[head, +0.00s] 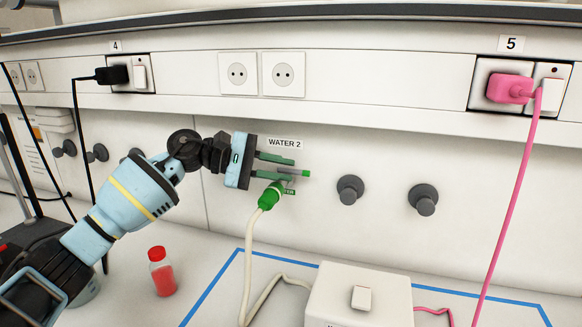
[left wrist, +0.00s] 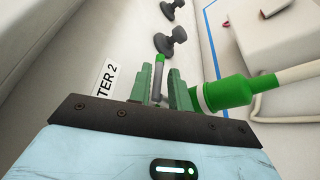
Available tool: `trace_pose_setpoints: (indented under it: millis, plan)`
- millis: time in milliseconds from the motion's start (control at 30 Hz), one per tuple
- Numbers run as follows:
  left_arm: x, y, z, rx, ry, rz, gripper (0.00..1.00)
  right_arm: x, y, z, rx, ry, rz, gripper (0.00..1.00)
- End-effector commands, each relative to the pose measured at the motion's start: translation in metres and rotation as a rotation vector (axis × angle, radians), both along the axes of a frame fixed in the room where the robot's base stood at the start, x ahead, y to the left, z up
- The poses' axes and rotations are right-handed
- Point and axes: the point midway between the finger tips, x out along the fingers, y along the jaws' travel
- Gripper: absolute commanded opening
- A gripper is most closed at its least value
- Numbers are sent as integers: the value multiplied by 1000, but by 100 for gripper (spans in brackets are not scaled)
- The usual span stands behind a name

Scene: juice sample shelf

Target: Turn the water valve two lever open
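The water valve two lever has a bright green tip (head: 305,173) and sits on the wall below the "WATER 2" label (head: 285,143). In the left wrist view the lever (left wrist: 159,70) is a thin grey bar with a green end, lying between my fingers. A green hose connector (head: 270,194) is just below the valve; it also shows in the left wrist view (left wrist: 228,93). My left gripper (head: 285,167) is open, its green fingers on either side of the lever. Whether either finger touches it I cannot tell. The valve body is mostly hidden. My right gripper is not in view.
Two grey knobs (head: 350,189) (head: 423,199) stick out from the wall to the right. A red-filled bottle (head: 161,271) stands on the bench at the left. A white box (head: 359,295) and a pale hose (head: 249,262) lie in front. A pink cable (head: 514,190) hangs at the right.

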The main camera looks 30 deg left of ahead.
Motion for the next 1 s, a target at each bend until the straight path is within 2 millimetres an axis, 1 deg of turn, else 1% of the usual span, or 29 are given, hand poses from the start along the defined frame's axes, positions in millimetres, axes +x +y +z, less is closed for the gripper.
trace_pose_setpoints:
  millis: [33, 100, 233, 567, 700, 733, 1000]
  plan:
    - [4, -6, 2, -1, -3, 0, 19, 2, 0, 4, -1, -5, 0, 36]
    - [8, -12, 0, -2, -2, -1, 19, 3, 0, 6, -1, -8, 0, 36]
    - [13, -19, -3, -1, -2, 1, 19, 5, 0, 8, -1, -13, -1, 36]
    - [15, -22, -6, 0, 0, 1, 19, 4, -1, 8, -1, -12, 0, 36]
    - [15, -22, -6, 0, 0, 1, 1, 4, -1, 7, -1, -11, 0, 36]
    - [15, -22, -6, 0, 0, 1, 0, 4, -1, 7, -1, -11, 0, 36]
    - [15, -22, -6, -1, -1, 1, 0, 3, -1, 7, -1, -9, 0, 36]
